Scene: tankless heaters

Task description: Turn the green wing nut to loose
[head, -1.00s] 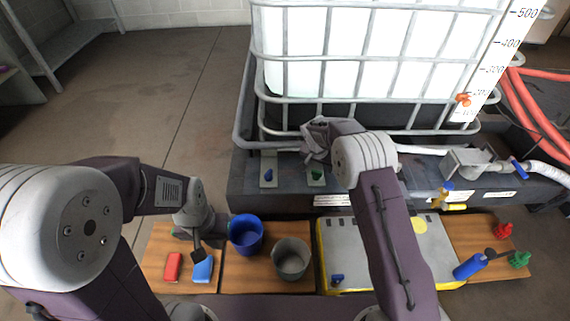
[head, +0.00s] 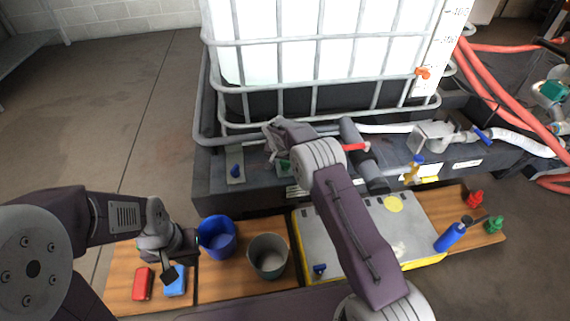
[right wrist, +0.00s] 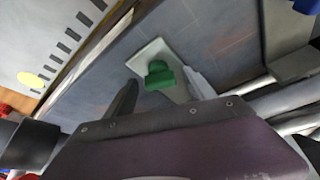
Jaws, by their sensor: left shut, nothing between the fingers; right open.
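The green wing nut (right wrist: 159,75) sits on a light grey plate (right wrist: 150,53) in the right wrist view. In the head view only a bit of green (head: 284,165) shows beside my right wrist. My right gripper (right wrist: 163,88) is open, with one finger to each side of the nut in the right wrist view. I cannot tell whether the fingers touch it. My left gripper (head: 170,276) is shut and empty, over the table near a blue block (head: 176,287).
A blue knob (head: 235,171) on a similar plate is left of the nut. A red-handled pipe part (head: 366,160) is right of it. The caged white tank (head: 320,45) stands behind. Blue (head: 217,238) and grey (head: 268,256) buckets stand in front.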

